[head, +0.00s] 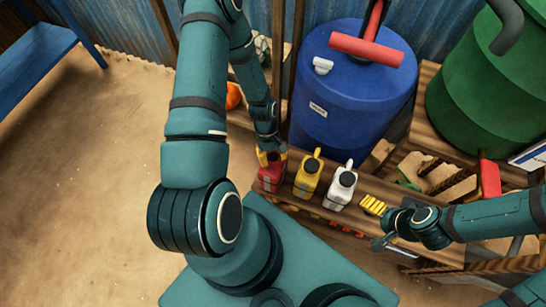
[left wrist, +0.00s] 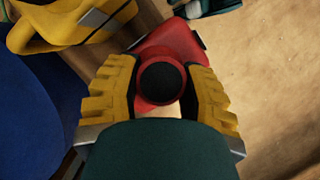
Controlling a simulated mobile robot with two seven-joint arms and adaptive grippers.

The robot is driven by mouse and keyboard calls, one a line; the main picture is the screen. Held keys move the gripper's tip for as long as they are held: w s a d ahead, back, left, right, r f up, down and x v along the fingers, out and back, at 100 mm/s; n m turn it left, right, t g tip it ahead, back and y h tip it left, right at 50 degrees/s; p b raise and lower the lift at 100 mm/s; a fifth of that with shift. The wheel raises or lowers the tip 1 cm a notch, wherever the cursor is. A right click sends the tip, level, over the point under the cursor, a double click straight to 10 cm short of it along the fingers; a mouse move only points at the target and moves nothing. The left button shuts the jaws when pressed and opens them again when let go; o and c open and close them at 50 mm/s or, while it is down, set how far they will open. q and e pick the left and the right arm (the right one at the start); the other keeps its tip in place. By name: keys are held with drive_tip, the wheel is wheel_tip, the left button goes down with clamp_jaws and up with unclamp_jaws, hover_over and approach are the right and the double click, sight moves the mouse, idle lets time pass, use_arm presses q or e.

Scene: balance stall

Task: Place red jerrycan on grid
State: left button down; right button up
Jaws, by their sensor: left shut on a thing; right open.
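The red jerrycan (head: 271,178) is at the left end of a row of jerrycans on the wooden bench. My left gripper (head: 270,157) comes down from above and is shut on its top. In the left wrist view, ribbed yellow fingers sit on both sides of the dark round cap of the red jerrycan (left wrist: 168,42). I cannot tell whether its base touches the bench. My right gripper (head: 377,222) is open and empty at the bench's right part. I cannot clearly make out which surface is the grid.
A yellow jerrycan (head: 308,178) stands just right of the red one, then a white jerrycan (head: 341,187). A blue barrel (head: 350,95) stands close behind them, and a green barrel (head: 480,95) at right. A slatted wooden structure (head: 437,158) is at right. Sandy floor is clear at left.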

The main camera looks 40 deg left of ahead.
use_arm(q)
drive_tip(key=c, duration=0.6)
unclamp_jaws()
drive_tip(key=shift+f, duration=0.1)
drive_tip(key=shift+o, duration=0.2)
